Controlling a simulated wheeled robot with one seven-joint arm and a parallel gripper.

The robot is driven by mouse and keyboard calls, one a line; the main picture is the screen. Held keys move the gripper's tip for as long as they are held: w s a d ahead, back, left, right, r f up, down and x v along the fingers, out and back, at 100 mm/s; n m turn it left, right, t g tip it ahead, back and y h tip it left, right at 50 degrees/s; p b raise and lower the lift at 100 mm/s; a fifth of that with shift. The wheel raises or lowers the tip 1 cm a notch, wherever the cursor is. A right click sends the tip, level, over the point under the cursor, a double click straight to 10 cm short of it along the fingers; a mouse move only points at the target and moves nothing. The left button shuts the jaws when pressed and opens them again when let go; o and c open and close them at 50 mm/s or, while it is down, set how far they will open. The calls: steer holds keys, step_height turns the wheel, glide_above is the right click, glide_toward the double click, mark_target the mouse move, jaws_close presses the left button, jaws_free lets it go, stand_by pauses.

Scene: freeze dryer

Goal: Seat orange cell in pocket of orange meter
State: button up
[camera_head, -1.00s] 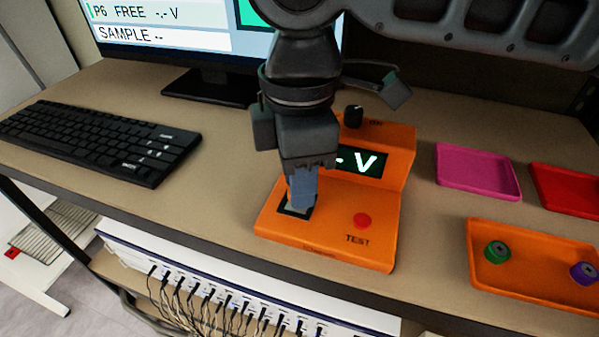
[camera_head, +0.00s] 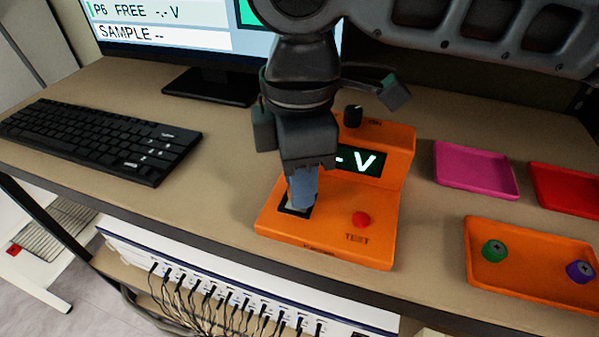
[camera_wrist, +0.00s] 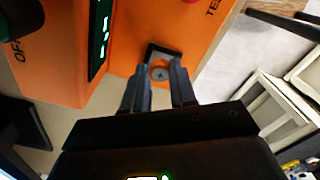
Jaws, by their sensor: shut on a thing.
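The orange meter (camera_head: 330,225) sits on the desk, with a lit display (camera_head: 362,161) and a red TEST button (camera_head: 361,219). Its square, dark-edged pocket (camera_head: 286,210) is at the front left; the pocket also shows in the wrist view (camera_wrist: 151,50). My gripper (camera_head: 302,200) points down over the pocket. In the wrist view, my gripper (camera_wrist: 160,74) is shut on the orange cell (camera_wrist: 160,71), whose round top with an orange rim shows between the fingertips. The cell is at the pocket; I cannot tell whether it is fully down. In the head view my fingers hide it.
An orange tray (camera_head: 525,283) at right holds a green cell (camera_head: 494,251) and a purple cell (camera_head: 580,271). A pink tray (camera_head: 475,168) and a red tray (camera_head: 568,188) lie behind it. A keyboard (camera_head: 95,140) and a monitor (camera_head: 180,35) are at left.

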steer(key=shift+f, duration=0.55)
steer(key=o, duration=0.9)
steer(key=shift+r, duration=0.1)
